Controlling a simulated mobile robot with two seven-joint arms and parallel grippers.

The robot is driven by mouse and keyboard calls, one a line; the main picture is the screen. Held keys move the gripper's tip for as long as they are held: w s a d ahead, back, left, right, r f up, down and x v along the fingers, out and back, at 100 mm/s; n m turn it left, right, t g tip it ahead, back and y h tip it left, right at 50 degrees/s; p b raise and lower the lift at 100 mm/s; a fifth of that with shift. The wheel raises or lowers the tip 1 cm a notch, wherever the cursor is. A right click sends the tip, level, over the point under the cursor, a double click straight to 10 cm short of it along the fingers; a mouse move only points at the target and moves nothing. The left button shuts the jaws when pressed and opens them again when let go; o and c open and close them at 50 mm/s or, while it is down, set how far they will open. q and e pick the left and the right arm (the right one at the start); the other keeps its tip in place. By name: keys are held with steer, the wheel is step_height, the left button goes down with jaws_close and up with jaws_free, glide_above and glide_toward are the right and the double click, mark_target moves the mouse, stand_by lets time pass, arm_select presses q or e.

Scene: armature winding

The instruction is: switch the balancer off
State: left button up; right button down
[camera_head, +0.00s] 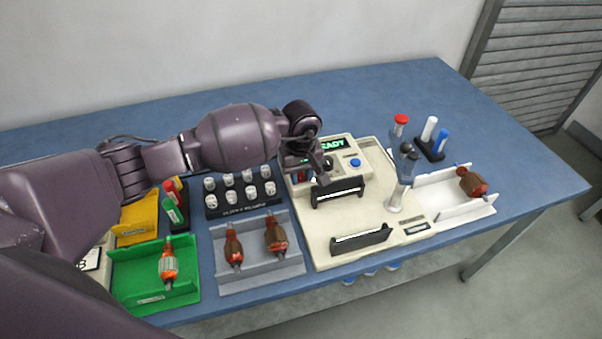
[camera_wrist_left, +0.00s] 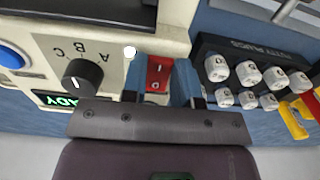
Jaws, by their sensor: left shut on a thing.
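The balancer (camera_head: 385,220) is a cream machine with two dark upright supports and a raised control panel at its back left. Its display (camera_head: 328,145) is lit green and reads READY. In the left wrist view, the red rocker switch (camera_wrist_left: 158,75) sits on the panel side between my left gripper's fingers (camera_wrist_left: 160,82). A black A-B-C knob (camera_wrist_left: 83,77) and a small white light (camera_wrist_left: 130,52) are beside it. In the head view my left gripper (camera_head: 312,168) reaches down onto the panel's left part and partly hides it. It is shut on the red switch. My right gripper is out of view.
Left of the balancer are a black rack of white putty plugs (camera_head: 240,190), a grey tray with two armatures (camera_head: 262,270) and a green tray (camera_head: 150,293). A white tray (camera_head: 450,203) with one armature and a pen holder (camera_head: 432,150) are right. A blue button (camera_head: 355,162) is nearby.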

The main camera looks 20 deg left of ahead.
arm_select(q)
steer(key=shift+w+a+f+g+h+b, duration=0.2)
steer(key=shift+g+h+b, duration=0.2)
steer(key=shift+g+b, duration=0.55)
steer(key=shift+r+g+h+b, duration=0.25)
steer(key=shift+h+b, duration=0.05)
steer(key=shift+b, duration=0.35)
steer(key=shift+r, duration=0.1)
steer(key=o, duration=0.9)
steer(key=v, duration=1.1)
